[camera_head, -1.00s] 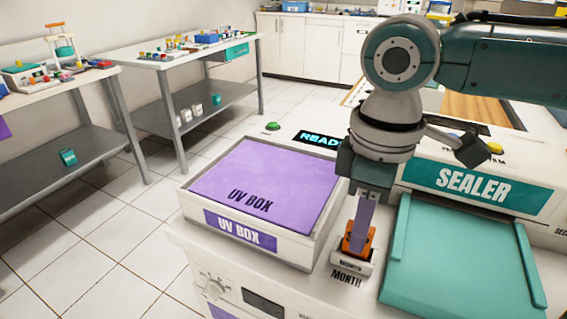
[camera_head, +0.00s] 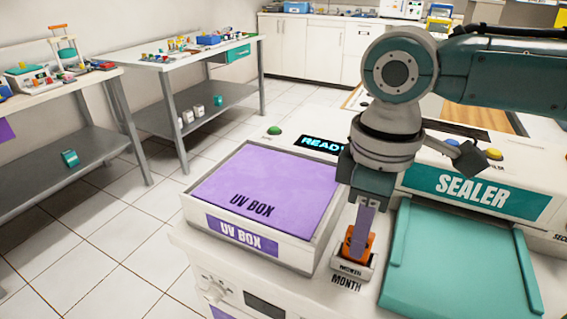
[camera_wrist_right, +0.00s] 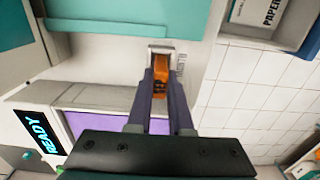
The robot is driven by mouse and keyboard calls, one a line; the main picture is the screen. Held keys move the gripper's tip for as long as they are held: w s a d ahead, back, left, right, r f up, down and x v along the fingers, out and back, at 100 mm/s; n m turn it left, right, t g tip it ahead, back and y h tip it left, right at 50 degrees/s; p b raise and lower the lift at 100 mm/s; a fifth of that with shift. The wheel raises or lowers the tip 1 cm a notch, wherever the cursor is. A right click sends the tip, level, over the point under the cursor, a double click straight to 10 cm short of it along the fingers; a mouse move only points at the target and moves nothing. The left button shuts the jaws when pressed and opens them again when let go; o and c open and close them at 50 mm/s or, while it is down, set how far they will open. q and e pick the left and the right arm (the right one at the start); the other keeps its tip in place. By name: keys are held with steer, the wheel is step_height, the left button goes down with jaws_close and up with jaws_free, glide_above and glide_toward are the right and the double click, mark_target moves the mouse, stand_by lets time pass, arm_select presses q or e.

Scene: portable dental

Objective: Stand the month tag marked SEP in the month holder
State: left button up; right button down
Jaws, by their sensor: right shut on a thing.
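The month holder (camera_head: 347,271), a small white stand with "MONTH" lettered on the surface before it, stands between the UV box and the sealer's teal plate. An orange month tag (camera_head: 364,246) is upright at the holder, with its lower end in or right over it; which I cannot tell. My right gripper (camera_head: 358,240) points down and is shut on the orange tag. In the right wrist view the orange tag (camera_wrist_right: 159,104) shows between the two purple fingers, and the holder (camera_wrist_right: 160,49) is just beyond. My left gripper is not in view.
The UV box (camera_head: 265,190) with its purple lid is close on the left of the holder. The sealer (camera_head: 470,190) with its teal plate (camera_head: 455,265) is close on the right. A lit READY display (camera_head: 322,144) and a green button (camera_head: 274,131) are behind the UV box.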

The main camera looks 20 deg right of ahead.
steer(key=shift+f, duration=0.25)
stand_by(0.4)
steer(key=c, duration=0.7)
jaws_free()
steer(key=shift+c, duration=0.2)
step_height(320, 180, up, 9)
steer(key=shift+p, duration=1.05)
steer(key=shift+r, duration=0.5)
